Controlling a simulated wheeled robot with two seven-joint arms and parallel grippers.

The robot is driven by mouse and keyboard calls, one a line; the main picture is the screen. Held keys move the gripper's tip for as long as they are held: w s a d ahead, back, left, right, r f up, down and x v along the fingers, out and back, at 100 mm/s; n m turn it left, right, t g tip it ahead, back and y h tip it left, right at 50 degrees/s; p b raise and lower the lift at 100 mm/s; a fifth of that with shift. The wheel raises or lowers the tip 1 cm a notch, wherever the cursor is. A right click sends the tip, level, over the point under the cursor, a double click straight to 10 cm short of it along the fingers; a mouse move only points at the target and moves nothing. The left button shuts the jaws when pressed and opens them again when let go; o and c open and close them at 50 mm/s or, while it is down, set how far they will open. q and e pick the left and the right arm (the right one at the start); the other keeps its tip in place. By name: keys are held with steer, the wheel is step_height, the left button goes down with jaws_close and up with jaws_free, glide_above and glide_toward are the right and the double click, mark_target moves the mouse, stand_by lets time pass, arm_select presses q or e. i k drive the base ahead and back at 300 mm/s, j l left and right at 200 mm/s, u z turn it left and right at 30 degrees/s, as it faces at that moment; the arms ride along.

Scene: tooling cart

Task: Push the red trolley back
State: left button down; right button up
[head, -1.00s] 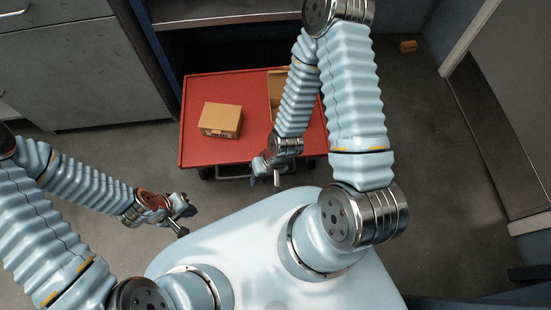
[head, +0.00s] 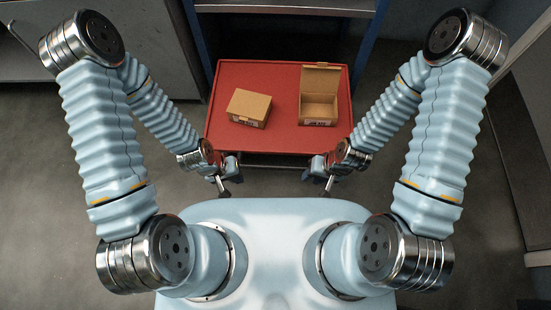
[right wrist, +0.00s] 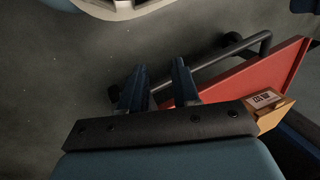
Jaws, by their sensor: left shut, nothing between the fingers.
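The red trolley (head: 280,138) stands ahead of me in the head view, with its front edge and dark handle bar toward me. My left gripper (head: 225,184) is shut and empty near its front left corner. My right gripper (head: 327,181) is near its front right corner. In the right wrist view, the right gripper's fingers (right wrist: 158,85) are apart. The trolley's handle (right wrist: 215,60) runs behind and between them; I cannot tell whether they touch it. The trolley's red edge (right wrist: 245,80) shows there too.
A closed cardboard box (head: 249,107) and an open one (head: 319,107) sit on the trolley. Behind it is a shelf unit (head: 285,11) with blue uprights. A grey cabinet (head: 160,60) stands left, and a door frame right. Floor beside the trolley is clear.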

mark_target(281, 135)
steer(key=k+j+u, duration=0.1)
steer(key=j, duration=0.3)
steer(key=k+j+u, duration=0.15)
steer(key=k+j, duration=0.2)
steer(key=k+j+u, duration=0.1)
steer(key=j, duration=0.35)
steer(key=k, duration=0.05)
